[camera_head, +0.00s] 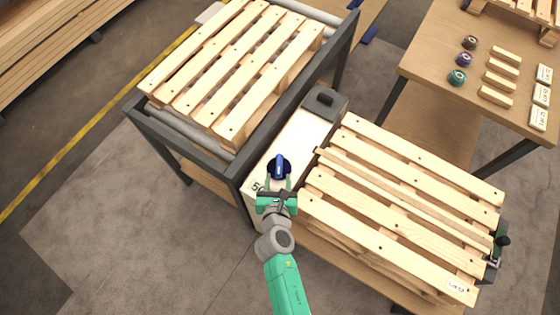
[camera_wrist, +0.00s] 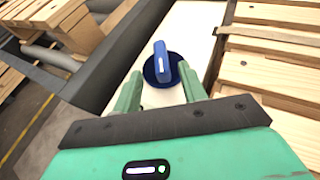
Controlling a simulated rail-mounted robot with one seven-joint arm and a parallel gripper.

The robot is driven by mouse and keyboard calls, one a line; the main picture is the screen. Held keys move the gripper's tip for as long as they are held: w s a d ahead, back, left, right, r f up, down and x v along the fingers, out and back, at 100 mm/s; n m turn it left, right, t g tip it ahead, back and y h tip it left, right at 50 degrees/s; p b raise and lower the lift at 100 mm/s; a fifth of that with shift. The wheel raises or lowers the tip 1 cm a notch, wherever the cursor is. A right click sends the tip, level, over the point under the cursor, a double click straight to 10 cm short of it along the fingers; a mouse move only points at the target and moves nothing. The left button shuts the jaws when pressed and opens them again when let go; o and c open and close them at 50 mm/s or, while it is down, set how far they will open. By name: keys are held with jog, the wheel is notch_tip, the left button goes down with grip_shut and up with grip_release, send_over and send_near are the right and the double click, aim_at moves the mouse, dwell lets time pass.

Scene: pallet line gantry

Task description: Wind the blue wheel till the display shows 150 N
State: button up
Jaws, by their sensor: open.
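The blue wheel (camera_head: 279,168) is a dark round disc with a raised blue grip bar, set on a pale panel (camera_head: 302,135) between two pallets. In the wrist view the wheel (camera_wrist: 162,66) lies ahead of my fingertips, its bar nearly upright in the picture with a white mark. My gripper (camera_head: 278,184) is green, open and empty, just short of the wheel. In the wrist view its fingers (camera_wrist: 160,92) stand apart on either side below the bar. Part of a printed number shows on the panel left of my gripper; the rest is hidden, so I cannot read the display.
A pallet (camera_head: 235,65) lies on a dark-framed roller conveyor (camera_head: 190,143) at left. Another pallet (camera_head: 400,205) lies close on the right. A dark block (camera_head: 325,98) stands at the panel's far end. A table (camera_head: 430,50) at upper right holds rolls, wooden blocks and labelled cards.

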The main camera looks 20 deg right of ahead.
aim_at(279, 165)
jog(key=b+x, duration=0.3)
jog(key=x, duration=0.3)
jog(key=shift+w+f, duration=0.1)
jog(key=shift+w+d+b, duration=0.35)
jog(key=shift+w, duration=0.25)
jog(key=shift+c, duration=0.2)
